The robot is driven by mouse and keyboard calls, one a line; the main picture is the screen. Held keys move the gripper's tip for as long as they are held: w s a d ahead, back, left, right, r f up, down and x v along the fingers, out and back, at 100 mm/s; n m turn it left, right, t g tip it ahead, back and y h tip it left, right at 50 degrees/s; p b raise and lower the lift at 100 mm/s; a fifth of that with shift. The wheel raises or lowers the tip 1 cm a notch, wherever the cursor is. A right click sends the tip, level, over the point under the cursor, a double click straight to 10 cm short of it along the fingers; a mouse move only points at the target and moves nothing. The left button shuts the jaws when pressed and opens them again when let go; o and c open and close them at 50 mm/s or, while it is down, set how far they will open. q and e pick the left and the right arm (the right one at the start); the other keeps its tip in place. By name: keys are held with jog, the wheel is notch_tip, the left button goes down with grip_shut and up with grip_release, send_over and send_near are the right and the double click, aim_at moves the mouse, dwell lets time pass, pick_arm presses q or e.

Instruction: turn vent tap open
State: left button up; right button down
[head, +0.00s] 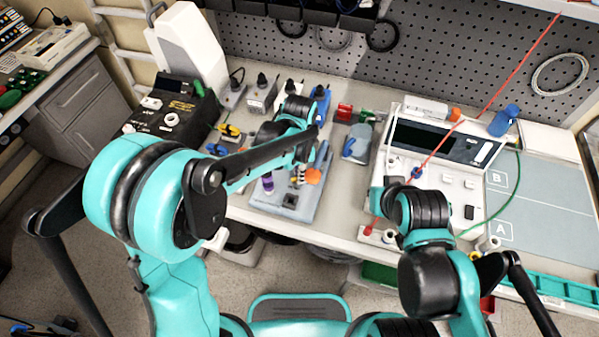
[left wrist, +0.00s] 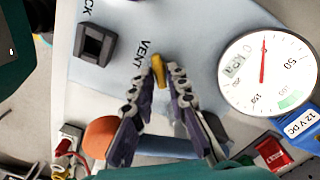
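The yellow vent tap (left wrist: 158,70) stands on a pale grey-blue board (left wrist: 200,30) beside the printed word VENT. My left gripper (left wrist: 161,78) is over the board, its two fingers reaching either side of the tap. The fingers are apart with the tap between their tips; I cannot tell whether they touch it. In the head view the board (head: 262,203) lies below my left forearm, which partly hides it, and I cannot make out the tap there. My right arm hangs over the bench front at the right; its fingers cannot be made out.
A round pressure gauge (left wrist: 268,70) sits right of the tap in the left wrist view. A dark square block (left wrist: 95,43) and an orange knob (left wrist: 100,137) are close by. A white pump (head: 440,165) stands right of the board. The marked mat (head: 545,205) looks clear.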

pick_arm(q)
grip_shut()
jog(key=shift+n, duration=1.3)
jog(key=shift+o, duration=1.5)
grip_release()
notch_tip(320, 180, up, 12)
